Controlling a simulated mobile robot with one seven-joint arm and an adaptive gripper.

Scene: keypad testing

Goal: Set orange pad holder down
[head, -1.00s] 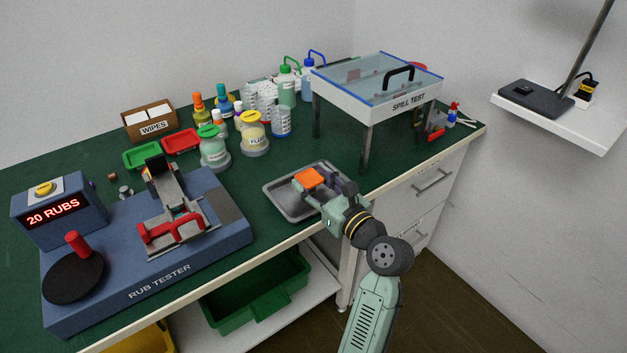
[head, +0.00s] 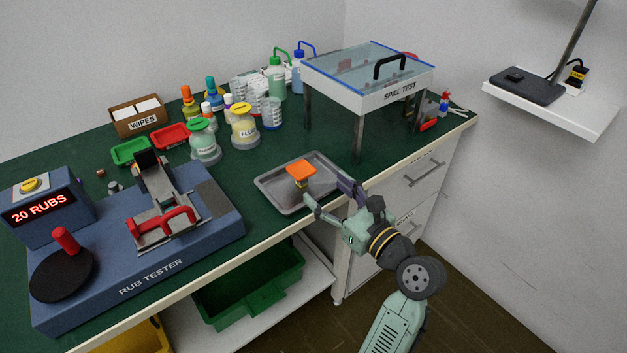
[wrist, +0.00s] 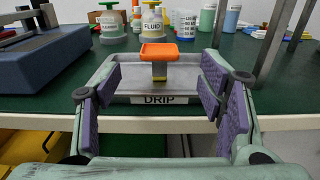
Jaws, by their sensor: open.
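In the wrist view the orange pad holder (wrist: 159,52) is centred beyond the fingertips, and the tray's front wall (wrist: 120,98) carries a DRIP label. My gripper (head: 330,195) is open, its fingers spread to either side in front of the holder. In the wrist view the purple finger pads of my gripper (wrist: 160,90) are wide apart with nothing between them. The underside of the holder is hidden behind the tray's front wall.
The blue rub tester (head: 150,265) stands to the left of the tray. The spill test stand (head: 370,90) is behind right, its legs on the green bench (head: 325,140). Bottles and the yellow-lidded fluid jar (head: 244,127) stand behind the tray.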

